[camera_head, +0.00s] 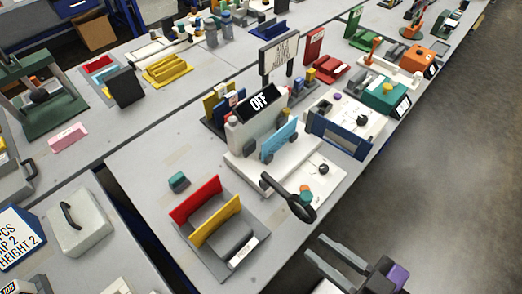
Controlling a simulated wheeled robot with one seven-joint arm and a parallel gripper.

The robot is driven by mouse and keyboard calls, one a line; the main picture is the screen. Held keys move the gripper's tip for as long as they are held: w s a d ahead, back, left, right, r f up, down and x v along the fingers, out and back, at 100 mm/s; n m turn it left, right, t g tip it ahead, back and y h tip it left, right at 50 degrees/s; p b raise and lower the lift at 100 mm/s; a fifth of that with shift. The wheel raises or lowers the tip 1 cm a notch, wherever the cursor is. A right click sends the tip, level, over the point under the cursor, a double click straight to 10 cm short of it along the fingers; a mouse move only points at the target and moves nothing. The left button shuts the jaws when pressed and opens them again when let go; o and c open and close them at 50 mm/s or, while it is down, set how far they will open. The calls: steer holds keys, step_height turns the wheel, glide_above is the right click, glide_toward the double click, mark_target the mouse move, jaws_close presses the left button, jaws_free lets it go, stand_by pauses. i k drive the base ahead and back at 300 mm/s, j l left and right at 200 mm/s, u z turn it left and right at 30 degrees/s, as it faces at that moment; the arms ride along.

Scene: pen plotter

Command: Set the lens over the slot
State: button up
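A black magnifying lens (312,212) with a thick dark handle reaching up and left lies at the front edge of a white base plate on the near table. An orange disc and a green piece show beside its ring. I cannot pick out a slot for certain; the white device with the black "OFF" sign (262,101) and a light-blue panel (279,138) stands just behind the lens. My gripper (336,262) is at the bottom right, beyond the table's front edge. Its two dark fingers are apart with nothing seen between them. It is clear of the lens.
A grey tray with red (195,199) and yellow (216,222) panels stands left of the lens. A small teal block (178,181) lies on bare tabletop. A dark-blue frame (340,133) stands to the right. The floor (430,170) at right is free.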

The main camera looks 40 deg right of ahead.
mark_target(288, 193)
steer(key=k+j+z, duration=0.25)
steer(key=k, duration=0.25)
steer(key=k+j+z, duration=0.25)
steer(key=k, duration=0.25)
